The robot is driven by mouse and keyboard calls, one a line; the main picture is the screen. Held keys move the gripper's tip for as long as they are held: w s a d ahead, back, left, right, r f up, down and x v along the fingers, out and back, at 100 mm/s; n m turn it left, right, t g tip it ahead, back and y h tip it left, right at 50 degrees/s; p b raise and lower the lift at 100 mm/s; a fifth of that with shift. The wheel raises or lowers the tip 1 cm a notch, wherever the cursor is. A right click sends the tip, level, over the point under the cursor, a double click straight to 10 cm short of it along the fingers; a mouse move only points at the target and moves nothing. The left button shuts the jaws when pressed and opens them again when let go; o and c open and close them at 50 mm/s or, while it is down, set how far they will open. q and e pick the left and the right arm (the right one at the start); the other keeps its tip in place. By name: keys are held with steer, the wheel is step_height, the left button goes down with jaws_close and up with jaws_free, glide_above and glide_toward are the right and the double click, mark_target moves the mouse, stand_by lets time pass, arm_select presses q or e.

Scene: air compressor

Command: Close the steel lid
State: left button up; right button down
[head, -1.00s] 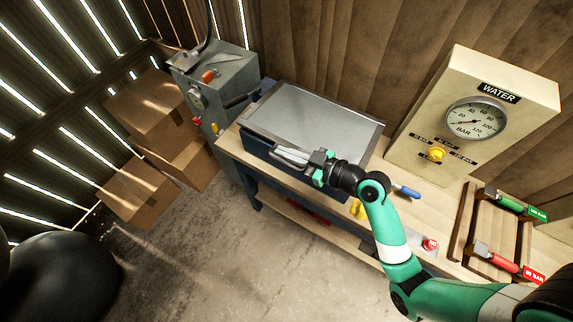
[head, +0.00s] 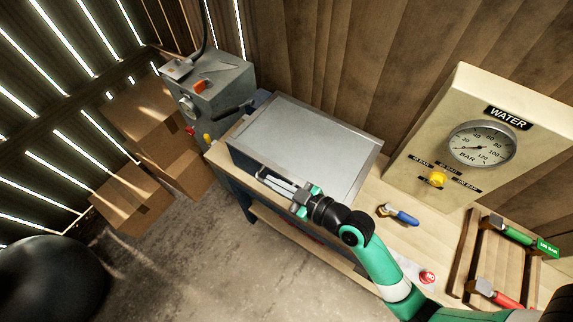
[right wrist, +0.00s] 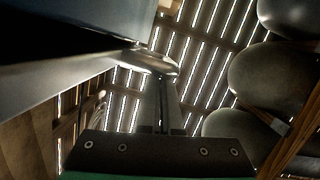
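The steel lid (head: 305,140) is a flat grey plate with a paler rim. It lies over a box on the workbench, and its upper face shows in the head view. I cannot tell whether a gap remains under its front edge. My right gripper (head: 277,181) is at the lid's front side, with its fingers pointing left along that side. The fingers look close together, with nothing clearly held between them. In the right wrist view the fingers (right wrist: 162,90) meet near a shiny rounded metal part (right wrist: 145,61) beside a dark panel. My left gripper is out of view.
The workbench (head: 375,240) carries a blue-handled valve (head: 400,215) and a red knob (head: 427,277) right of the gripper. A water gauge panel (head: 450,130) stands at the right. A grey machine (head: 222,90) and cardboard boxes (head: 140,200) are at the left.

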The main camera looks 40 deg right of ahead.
steer(key=shift+f, duration=0.7)
steer(key=shift+s+a, duration=0.1)
steer(key=shift+a, duration=0.25)
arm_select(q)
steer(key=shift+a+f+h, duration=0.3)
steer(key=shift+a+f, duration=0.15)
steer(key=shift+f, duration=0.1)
arm_select(e)
steer(key=shift+a+f, duration=0.1)
step_height(320, 180, up, 5)
steer(key=p, duration=0.5)
arm_select(q)
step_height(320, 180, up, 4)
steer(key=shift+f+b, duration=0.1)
steer(key=shift+b, duration=0.4)
arm_select(e)
steer(key=a+v, duration=0.1)
steer(key=v, duration=0.8)
steer(key=shift+s+d, duration=0.15)
steer(key=shift+s, duration=0.3)
